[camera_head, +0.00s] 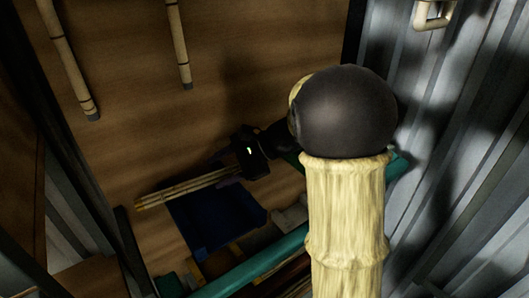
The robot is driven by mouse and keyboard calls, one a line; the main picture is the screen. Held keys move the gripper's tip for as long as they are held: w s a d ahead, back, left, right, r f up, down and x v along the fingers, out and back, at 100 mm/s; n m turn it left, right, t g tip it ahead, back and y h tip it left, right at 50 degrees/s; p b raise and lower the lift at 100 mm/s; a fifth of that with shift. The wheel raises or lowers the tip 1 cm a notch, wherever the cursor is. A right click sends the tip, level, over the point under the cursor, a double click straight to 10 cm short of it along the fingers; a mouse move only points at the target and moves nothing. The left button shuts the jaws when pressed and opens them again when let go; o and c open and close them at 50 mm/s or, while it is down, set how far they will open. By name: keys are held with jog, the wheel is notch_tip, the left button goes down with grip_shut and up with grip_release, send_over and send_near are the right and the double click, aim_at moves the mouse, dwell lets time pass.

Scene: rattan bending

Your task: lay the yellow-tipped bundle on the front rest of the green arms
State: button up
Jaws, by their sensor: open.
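A bundle of thin pale rods (190,187) with a yellow-orange tip at its left end lies slantwise near the middle of the head view. Its right end meets my gripper (230,168), which is dark and open. The gripper is at or around that end, and I cannot tell whether the fingers touch it. Green arms (265,262) show as a teal bar low in the view, with another teal piece at the right, partly hidden by a large near shape. The front rest cannot be made out.
A dark blue bin (216,218) is below the bundle. Grey and brown blocks (290,218) lie beside it. Two bamboo poles (68,60) and (179,45) show at upper left against brown boards. A ribbed grey metal wall (460,150) is at right.

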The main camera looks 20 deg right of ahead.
jog(key=b+v, duration=0.3)
jog(key=v, duration=1)
jog(key=shift+b, duration=0.35)
